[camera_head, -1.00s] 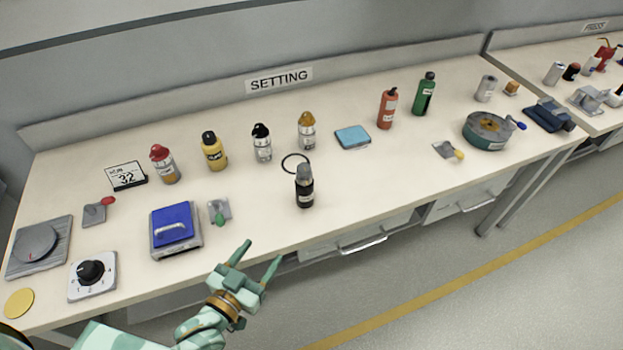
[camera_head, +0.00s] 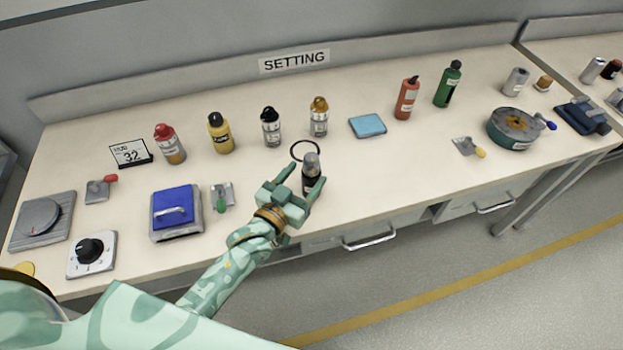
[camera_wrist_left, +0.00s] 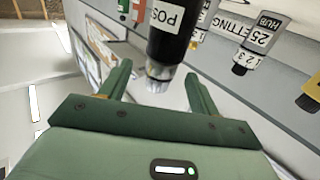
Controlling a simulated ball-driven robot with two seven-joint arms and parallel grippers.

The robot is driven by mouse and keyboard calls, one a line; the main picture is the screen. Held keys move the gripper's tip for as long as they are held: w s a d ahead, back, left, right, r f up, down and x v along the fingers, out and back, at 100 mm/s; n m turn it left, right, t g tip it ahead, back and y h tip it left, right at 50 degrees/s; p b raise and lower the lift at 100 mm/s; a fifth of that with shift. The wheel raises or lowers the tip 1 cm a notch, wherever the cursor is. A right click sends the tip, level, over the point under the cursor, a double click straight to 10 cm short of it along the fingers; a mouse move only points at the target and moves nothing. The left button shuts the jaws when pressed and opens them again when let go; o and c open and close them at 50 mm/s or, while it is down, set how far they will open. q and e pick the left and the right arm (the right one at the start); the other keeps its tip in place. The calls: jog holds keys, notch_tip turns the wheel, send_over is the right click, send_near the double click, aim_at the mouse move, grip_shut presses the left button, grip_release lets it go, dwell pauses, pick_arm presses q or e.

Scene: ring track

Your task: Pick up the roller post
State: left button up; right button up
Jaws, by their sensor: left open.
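In the left wrist view the post (camera_wrist_left: 174,32) shows a black body with a white label, partly out of frame, and a pale clear-grey end. My left gripper (camera_head: 302,181) is open at the post, one finger on each side of it in the head view. In the wrist view the post's pale end lies between the fingertips (camera_wrist_left: 160,80); contact cannot be told. My right gripper is not in view.
Several bottles (camera_head: 271,127) stand farther back. A blue-lidded box (camera_head: 176,211) and a small green-knobbed latch (camera_head: 222,196) are to the left. The bench right of the post is clear up to a yellow-tipped piece (camera_head: 467,147).

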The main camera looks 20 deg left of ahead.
pick_arm(q)
jog(key=x, duration=0.4)
jog(key=shift+w+b, duration=0.1)
jog(key=shift+b, duration=0.25)
jog(key=shift+a, duration=0.1)
jog(key=shift+c, duration=0.3)
grip_shut()
jog(key=shift+r, duration=0.15)
